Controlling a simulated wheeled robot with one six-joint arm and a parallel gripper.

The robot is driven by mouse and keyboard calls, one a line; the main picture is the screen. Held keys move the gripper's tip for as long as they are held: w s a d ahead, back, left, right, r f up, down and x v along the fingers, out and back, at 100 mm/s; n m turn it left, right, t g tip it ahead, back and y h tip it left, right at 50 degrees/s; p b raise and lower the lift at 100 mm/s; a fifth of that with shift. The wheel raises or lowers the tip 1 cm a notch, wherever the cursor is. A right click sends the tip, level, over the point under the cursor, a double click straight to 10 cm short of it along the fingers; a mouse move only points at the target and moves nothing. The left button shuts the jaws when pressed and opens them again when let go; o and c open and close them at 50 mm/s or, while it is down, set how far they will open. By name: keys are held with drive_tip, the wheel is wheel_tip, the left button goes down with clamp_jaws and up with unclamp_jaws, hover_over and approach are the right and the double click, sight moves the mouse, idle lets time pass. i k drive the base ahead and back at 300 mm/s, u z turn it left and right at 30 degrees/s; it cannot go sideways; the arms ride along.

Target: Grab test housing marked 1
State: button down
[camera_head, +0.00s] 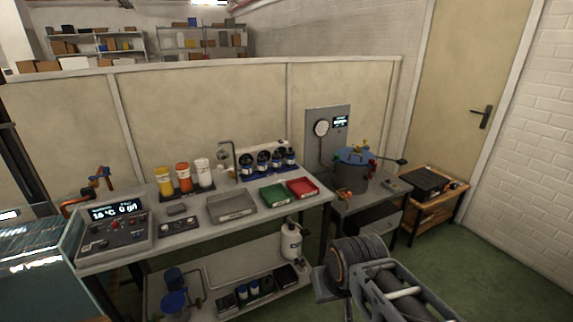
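Several small dark housings with blue and white parts (263,162) stand in a row on a rack at the back of the workbench (180,240). Similar dark blue and white cylinders (254,288) stand on the lower shelf. The markings are too small to read, so I cannot tell which housing is marked 1. My arm reaches in from the bottom right, in front of the bench's right end and apart from the housings. Its gripper fingers do not show.
A grey tray (231,207), green tray (275,196) and red tray (302,188) lie in front of the rack. Yellow, orange and white bottles (183,177) stand left. A blue-lidded vessel (353,170) stands on the right-hand table. A control box (115,230) is at the left end.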

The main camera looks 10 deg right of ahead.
sight(246, 164)
drive_tip(key=u, duration=0.1)
drive_tip(key=i, duration=1)
drive_tip(key=u, duration=0.4)
drive_tip(key=i, duration=0.95)
